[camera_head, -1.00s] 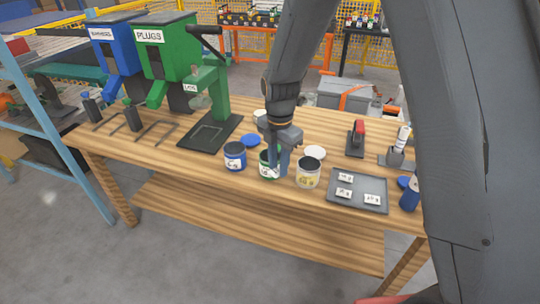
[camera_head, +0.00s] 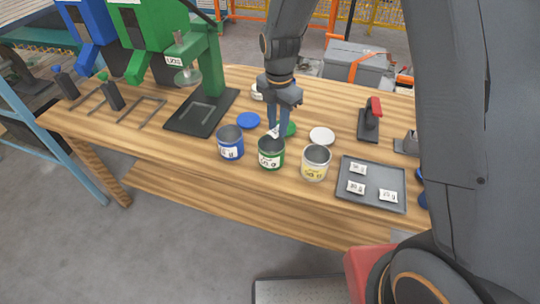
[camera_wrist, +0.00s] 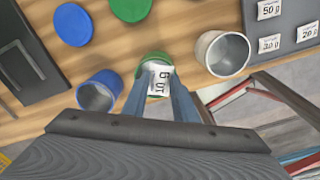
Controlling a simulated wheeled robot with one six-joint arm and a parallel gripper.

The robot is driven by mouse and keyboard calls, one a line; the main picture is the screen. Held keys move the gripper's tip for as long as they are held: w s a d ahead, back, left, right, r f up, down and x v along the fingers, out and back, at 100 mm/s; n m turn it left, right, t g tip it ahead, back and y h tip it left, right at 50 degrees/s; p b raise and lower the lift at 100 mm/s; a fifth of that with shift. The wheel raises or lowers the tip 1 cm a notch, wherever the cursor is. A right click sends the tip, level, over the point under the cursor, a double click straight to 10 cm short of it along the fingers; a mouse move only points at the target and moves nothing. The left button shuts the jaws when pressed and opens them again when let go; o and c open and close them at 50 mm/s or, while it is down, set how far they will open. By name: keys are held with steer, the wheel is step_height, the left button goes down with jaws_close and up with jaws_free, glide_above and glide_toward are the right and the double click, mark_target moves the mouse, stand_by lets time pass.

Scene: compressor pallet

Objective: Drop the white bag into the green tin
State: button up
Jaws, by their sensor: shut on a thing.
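The green tin (camera_head: 271,154) stands open on the wooden table, between a blue tin (camera_head: 230,142) and a white tin (camera_head: 315,163). My gripper (camera_head: 275,133) is shut on a white bag (camera_wrist: 159,79) with a printed label. The bag is above the green tin's mouth, and in the wrist view it covers much of the green tin (camera_wrist: 154,56). In the head view the bag shows only as a small pale patch between the fingertips.
A grey tray (camera_head: 372,184) with several small white bags lies to the right. Blue (camera_head: 248,120), green (camera_head: 288,129) and white (camera_head: 321,136) lids lie behind the tins. A green dispenser (camera_head: 205,65) stands at the back left.

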mark_target(277, 129)
steer(key=shift+f+b, duration=0.9)
steer(key=shift+f, duration=0.8)
steer(key=o, duration=1.1)
steer(key=shift+a, duration=0.1)
steer(key=shift+r+b, duration=1.1)
steer(key=shift+r, duration=2.85)
